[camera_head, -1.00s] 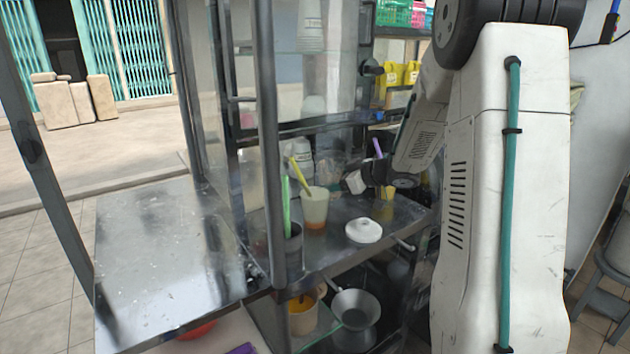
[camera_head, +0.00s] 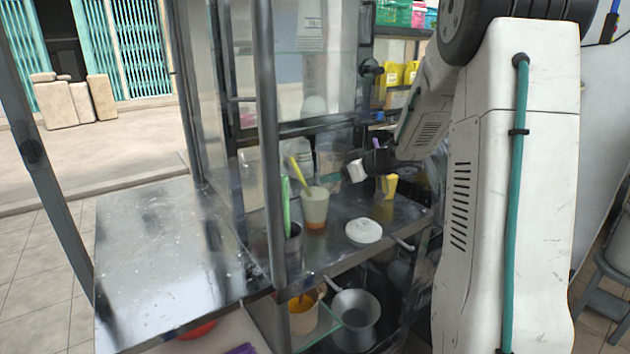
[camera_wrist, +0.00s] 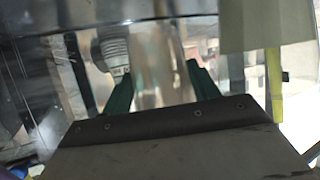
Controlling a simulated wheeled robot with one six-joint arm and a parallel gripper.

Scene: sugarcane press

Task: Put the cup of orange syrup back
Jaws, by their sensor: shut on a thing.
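My gripper (camera_head: 346,172) is over the back of the metal counter. Its two dark green fingers show in the wrist view (camera_wrist: 160,88). They are shut on a clear, see-through cup (camera_wrist: 150,84), which I take to be the cup of orange syrup. In the head view the clear cup (camera_head: 329,164) shows faintly left of my gripper, above the counter. Any syrup in it is hard to make out. A separate pale cup (camera_head: 315,206) with orange at its bottom and a yellow straw stands on the counter, nearer and left of my gripper. It also shows in the wrist view (camera_wrist: 262,26).
A white lid (camera_head: 363,231) lies on the counter (camera_head: 340,250). A holder (camera_head: 285,250) with a green stick stands by the front post (camera_head: 268,140). A yellow object (camera_head: 389,186) is just right of my gripper. Stacked white cups (camera_wrist: 112,52) stand behind. Glass panels and posts bound the stall.

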